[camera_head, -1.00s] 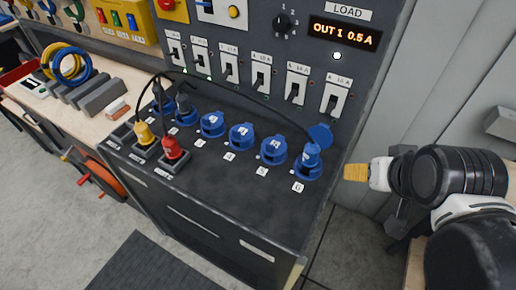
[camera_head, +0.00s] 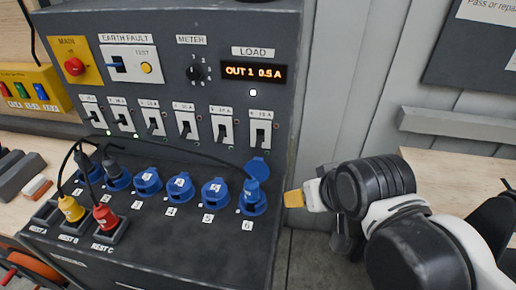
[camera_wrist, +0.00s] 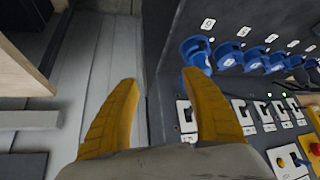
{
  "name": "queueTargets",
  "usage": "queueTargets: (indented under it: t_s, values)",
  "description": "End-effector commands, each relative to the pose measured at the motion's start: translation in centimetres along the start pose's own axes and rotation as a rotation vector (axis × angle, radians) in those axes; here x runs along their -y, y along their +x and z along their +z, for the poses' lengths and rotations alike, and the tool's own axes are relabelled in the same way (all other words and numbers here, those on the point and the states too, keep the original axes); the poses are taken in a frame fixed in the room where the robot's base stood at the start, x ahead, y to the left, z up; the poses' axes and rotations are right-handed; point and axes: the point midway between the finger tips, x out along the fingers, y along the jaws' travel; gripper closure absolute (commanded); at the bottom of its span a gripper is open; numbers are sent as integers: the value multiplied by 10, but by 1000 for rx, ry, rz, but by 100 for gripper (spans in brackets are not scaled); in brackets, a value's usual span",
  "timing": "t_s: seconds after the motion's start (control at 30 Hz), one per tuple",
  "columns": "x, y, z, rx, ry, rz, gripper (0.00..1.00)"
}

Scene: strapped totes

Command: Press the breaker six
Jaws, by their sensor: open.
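Breaker six (camera_head: 260,128) is the rightmost white switch with a dark lever in the row on the grey panel. In the wrist view it appears to be the leftmost switch (camera_wrist: 186,116), beside the right finger. My gripper (camera_head: 293,198) is to the right of the panel's edge and lower than breaker six in the head view, apart from it. In the wrist view the two yellow fingers (camera_wrist: 161,80) are spread, with nothing between them. Socket 6 (camera_head: 252,203), blue with its lid raised and a blue plug in it, stands below the breaker.
Other breakers (camera_head: 222,131) run leftward, with blue sockets (camera_head: 215,193) below. Yellow (camera_head: 70,208) and red (camera_head: 105,216) plugs stand at the left. The LOAD display (camera_head: 254,72) reads OUT 1 0.5 A. A grey wall ledge (camera_head: 455,125) is at the right.

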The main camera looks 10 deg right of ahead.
Motion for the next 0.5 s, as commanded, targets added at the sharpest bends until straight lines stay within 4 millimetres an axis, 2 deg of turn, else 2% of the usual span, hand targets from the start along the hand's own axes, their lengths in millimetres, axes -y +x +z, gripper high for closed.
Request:
queueTargets:
  t_s: [0.03, 0.17, 0.2, 0.37, 0.5]
  values:
    - [0, 0, 0, 0, 1, 0, 56]
    - [1, 1, -4, 11, 50, -11, 95]
    - [1, 2, -6, 18, 90, -19, 100]
    - [5, 11, -25, 83, 378, -83, 100]
    - [9, 24, -48, 168, 722, -162, 100]
